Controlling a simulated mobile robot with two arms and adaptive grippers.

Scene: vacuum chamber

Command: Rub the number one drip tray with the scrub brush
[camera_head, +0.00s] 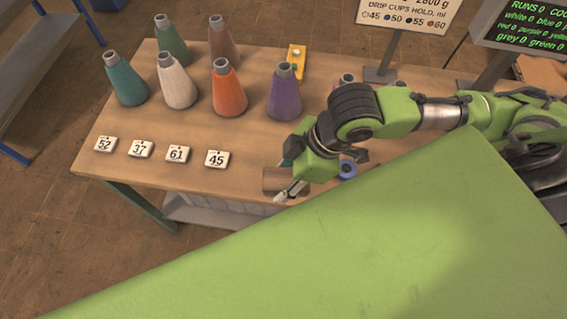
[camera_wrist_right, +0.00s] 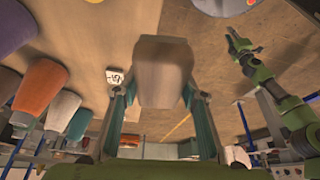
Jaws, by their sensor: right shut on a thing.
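My right gripper (camera_head: 284,183) is over the front edge of the wooden table in the head view. It is shut on a brown block (camera_head: 275,180), which I take to be the scrub brush. In the right wrist view the block (camera_wrist_right: 165,72) sits between the teal fingers of my right gripper (camera_wrist_right: 163,95); I cannot make out bristles. I cannot pick out a number one drip tray in either view; my right arm hides part of the table. My left gripper (camera_wrist_right: 234,38) seems to show small in the right wrist view, its jaws too small to judge.
Several coloured cones, such as the orange cone (camera_head: 228,90) and purple cone (camera_head: 285,95), stand on the table (camera_head: 130,165). Number tags, such as the 45 tag (camera_head: 217,158), lie in front. A yellow item (camera_head: 297,60) lies behind. A blue round thing (camera_head: 347,170) is beside my right gripper.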

